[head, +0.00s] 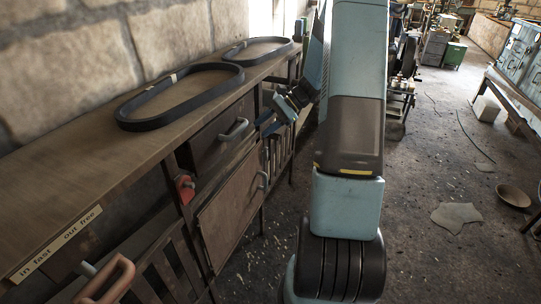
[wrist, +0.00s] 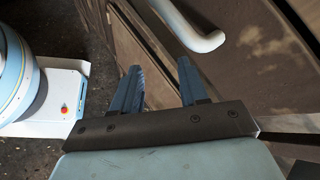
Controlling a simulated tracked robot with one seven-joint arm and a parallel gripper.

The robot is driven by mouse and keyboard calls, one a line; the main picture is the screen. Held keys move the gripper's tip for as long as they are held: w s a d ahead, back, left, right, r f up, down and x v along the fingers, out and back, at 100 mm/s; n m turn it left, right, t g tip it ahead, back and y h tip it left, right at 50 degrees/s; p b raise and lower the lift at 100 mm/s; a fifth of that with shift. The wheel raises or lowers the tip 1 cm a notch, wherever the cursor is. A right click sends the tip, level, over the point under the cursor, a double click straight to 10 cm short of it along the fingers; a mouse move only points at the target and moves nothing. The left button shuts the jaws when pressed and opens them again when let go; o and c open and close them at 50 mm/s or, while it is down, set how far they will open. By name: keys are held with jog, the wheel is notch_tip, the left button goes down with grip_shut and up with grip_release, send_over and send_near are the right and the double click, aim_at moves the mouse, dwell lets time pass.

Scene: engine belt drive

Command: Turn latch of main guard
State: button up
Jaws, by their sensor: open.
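A small red latch-like part (head: 185,188) sits on the cabinet frame, left of a brown hinged-looking panel (head: 232,220) with a grey handle (head: 263,181). I cannot tell for certain that this panel is the main guard. My gripper (wrist: 158,70) is open with nothing between its blue fingers in the wrist view. A pale curved handle (wrist: 190,28) on a brown panel lies beyond the fingertips, apart from them. In the head view my gripper (head: 276,114) is right of the bench front, partly hidden by my arm. The red part does not show in the wrist view.
Two black belts (head: 180,96) (head: 258,50) lie on the bench top (head: 60,170). An upper panel has a grey handle (head: 233,130). An orange handle (head: 112,281) stands near a label (head: 58,243) reading "in fast out free". Floor right of my arm is mostly open.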

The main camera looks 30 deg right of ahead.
jog(key=w+d+f+m+t+y, duration=0.3)
jog(key=w+d+f+m+t, duration=0.25)
jog(key=d+f, duration=0.6)
jog(key=m+t+h, duration=0.2)
jog(key=m+t, duration=0.5)
jog(key=m, duration=0.1)
send_near(265, 154)
jog(key=x, duration=0.7)
jog(key=shift+w+d+r, duration=0.25)
jog(key=shift+w, duration=0.1)
grip_shut()
